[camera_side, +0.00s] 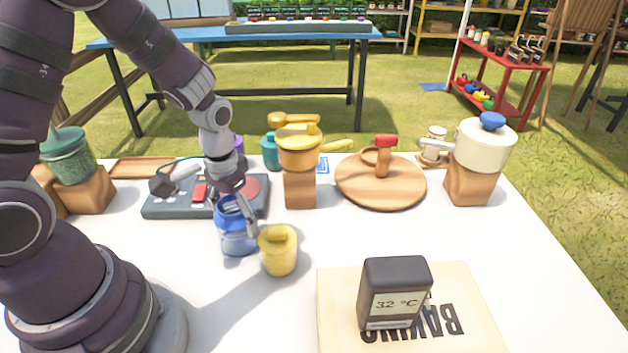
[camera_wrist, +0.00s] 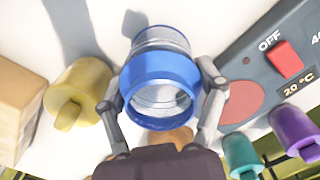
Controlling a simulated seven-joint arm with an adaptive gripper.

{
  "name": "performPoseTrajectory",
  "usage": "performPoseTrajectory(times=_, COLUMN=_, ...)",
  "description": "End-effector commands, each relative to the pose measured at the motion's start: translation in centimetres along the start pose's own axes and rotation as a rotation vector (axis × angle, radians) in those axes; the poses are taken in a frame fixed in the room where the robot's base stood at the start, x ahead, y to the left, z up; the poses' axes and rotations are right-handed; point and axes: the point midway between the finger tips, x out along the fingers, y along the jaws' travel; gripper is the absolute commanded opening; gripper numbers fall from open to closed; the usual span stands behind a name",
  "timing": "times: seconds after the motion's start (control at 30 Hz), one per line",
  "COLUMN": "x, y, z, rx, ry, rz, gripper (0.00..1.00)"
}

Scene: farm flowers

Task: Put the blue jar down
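The blue jar (camera_side: 238,241) has clear bluish glass and a bright blue rim. It is upright at the front edge of the hotplate, in line with the white tabletop; whether its base touches the table I cannot tell. My gripper (camera_side: 236,207) points down at it, with its fingers on both sides of the blue rim. In the wrist view the blue jar (camera_wrist: 160,85) lies between the two fingers (camera_wrist: 163,108), which press close to the rim on each side. The jar's mouth is open and it looks empty.
A yellow jar (camera_side: 279,250) stands close right of the blue jar. The dark hotplate (camera_side: 160,208) with a red switch lies behind it. A thermometer box (camera_side: 393,290) sits on a baking board (camera_side: 335,320) at front right. The table's front middle is clear.

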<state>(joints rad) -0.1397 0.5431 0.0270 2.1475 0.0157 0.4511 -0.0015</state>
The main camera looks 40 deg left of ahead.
Motion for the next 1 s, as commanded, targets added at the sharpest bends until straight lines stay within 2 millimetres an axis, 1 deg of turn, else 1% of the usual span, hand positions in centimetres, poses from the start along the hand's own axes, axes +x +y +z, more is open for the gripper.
performPoseTrajectory(times=0.07, x=0.0, y=0.0, z=0.0, rx=0.0, ry=0.001, rz=0.0, gripper=0.81)
performPoseTrajectory(times=0.33, x=-0.1, y=0.0, z=0.0, rx=0.0, ry=0.001, rz=0.0, gripper=0.81)
performPoseTrajectory(times=0.47, x=-0.9, y=0.0, z=-0.1, rx=0.0, ry=0.004, rz=0.0, gripper=0.81)
performPoseTrajectory(times=0.57, x=-2.6, y=0.0, z=-0.2, rx=0.0, ry=0.008, rz=0.0, gripper=0.81)
performPoseTrajectory(times=0.8, x=-8.8, y=0.0, z=-0.2, rx=0.001, ry=0.011, rz=0.0, gripper=0.81)
performPoseTrajectory(times=0.9, x=-10.7, y=0.0, z=-0.1, rx=0.001, ry=0.007, rz=0.0, gripper=0.81)
performPoseTrajectory(times=1.0, x=-11.9, y=0.0, z=-0.1, rx=0.001, ry=0.004, rz=0.0, gripper=0.81)
